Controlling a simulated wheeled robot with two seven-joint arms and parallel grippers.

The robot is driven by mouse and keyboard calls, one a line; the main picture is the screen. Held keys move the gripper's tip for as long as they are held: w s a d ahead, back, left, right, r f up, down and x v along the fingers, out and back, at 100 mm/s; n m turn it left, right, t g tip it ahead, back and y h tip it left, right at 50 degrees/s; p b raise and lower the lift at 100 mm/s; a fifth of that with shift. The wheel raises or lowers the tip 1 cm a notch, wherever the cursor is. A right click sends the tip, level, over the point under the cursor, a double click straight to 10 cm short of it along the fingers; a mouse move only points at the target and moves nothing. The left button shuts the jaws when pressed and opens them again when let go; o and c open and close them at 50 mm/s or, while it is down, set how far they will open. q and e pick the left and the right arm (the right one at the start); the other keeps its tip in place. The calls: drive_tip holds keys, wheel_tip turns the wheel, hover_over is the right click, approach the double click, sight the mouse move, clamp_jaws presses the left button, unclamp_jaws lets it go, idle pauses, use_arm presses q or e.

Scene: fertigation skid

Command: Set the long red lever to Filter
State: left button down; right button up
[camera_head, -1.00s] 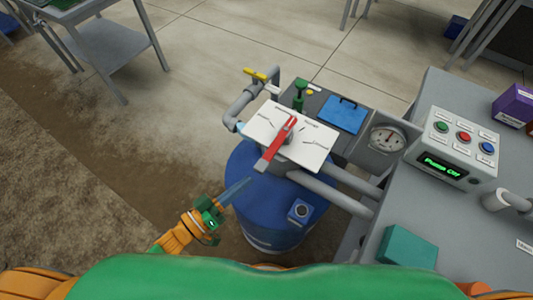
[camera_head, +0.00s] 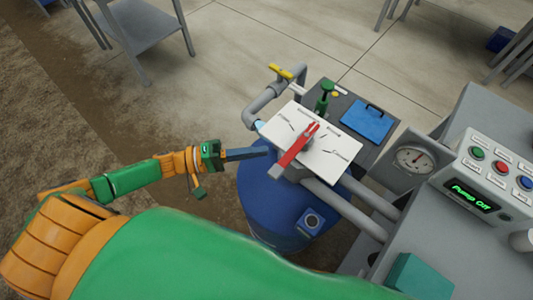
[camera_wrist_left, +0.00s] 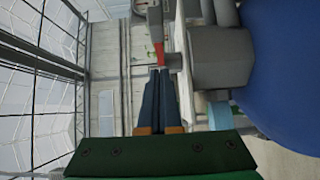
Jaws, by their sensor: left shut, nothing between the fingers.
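The long red lever (camera_head: 297,148) is mounted over a white label plate (camera_head: 334,146) on top of the blue tank (camera_head: 262,202). Its grey-tipped free end points toward the lower left. The printing on the plate is too small to read. My left gripper (camera_head: 267,152) is shut and empty, its fingertips just left of the lever's free end. In the left wrist view, the fingers (camera_wrist_left: 159,72) are together, and the red of the lever (camera_wrist_left: 160,54) shows just beyond their tips. I cannot tell whether they touch. My right gripper is not in view.
A yellow-handled valve (camera_head: 281,71) and grey pipe (camera_head: 262,105) stand behind the plate. A green-handled part (camera_head: 324,96) and a blue lid (camera_head: 367,119) are at its back right. A gauge (camera_head: 413,160) and control box reading "Pump Off" (camera_head: 473,193) are right. Open floor lies left.

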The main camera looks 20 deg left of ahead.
sight(282, 158)
use_arm(q)
drive_tip(key=d, duration=0.1)
drive_tip(key=s+d, duration=0.1)
drive_tip(key=d, duration=0.1)
drive_tip(key=shift+s+p, duration=0.1)
drive_tip(key=shift+p, duration=0.3)
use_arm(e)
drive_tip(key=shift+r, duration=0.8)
